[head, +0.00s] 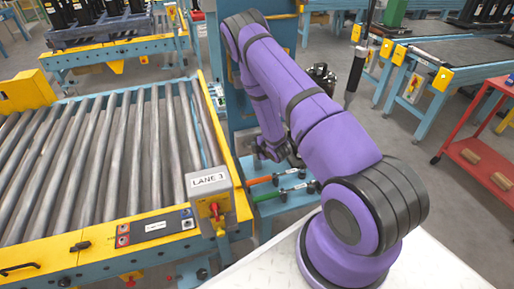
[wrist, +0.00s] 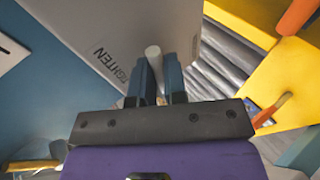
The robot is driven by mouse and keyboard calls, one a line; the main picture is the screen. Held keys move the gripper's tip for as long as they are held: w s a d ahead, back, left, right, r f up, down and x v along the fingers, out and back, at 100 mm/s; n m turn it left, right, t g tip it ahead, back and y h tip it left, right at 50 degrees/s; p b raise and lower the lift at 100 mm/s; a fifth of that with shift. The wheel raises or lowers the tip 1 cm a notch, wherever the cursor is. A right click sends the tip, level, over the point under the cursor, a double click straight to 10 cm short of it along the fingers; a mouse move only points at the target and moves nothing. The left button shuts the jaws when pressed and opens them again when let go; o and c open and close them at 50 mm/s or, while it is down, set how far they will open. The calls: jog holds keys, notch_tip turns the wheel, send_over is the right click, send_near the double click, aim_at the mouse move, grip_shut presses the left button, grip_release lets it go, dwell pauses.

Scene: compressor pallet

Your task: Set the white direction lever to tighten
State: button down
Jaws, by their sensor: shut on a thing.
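In the wrist view, the white direction lever (wrist: 153,54) shows as a short white rod between the two blue fingers of my gripper (wrist: 158,68). The fingers are shut on it. Behind it is a light grey panel (wrist: 75,20) with dark lettering, of which "IGHTEN" can be read, to the left of the lever. Any other marking and the lever's base are hidden or out of view. In the head view, my gripper is mostly hidden behind my purple arm, and the lever cannot be made out.
In the head view, a roller conveyor (head: 90,160) with a yellow and blue frame fills the left. A grey "LANE 3" box (head: 209,186) with a red switch stands at its corner. Tools with orange and green handles (head: 275,177) lie on a blue shelf. A red cart (head: 480,150) stands far right.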

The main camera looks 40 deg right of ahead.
dwell(0.4)
jog(key=c, duration=1.4)
grip_release()
jog(key=shift+r, duration=0.1)
jog(key=shift+c, duration=0.2)
jog(key=v, duration=1)
jog(key=shift+s+a+r, duration=0.15)
jog(key=shift+s+r, duration=0.1)
jog(key=shift+s, duration=0.1)
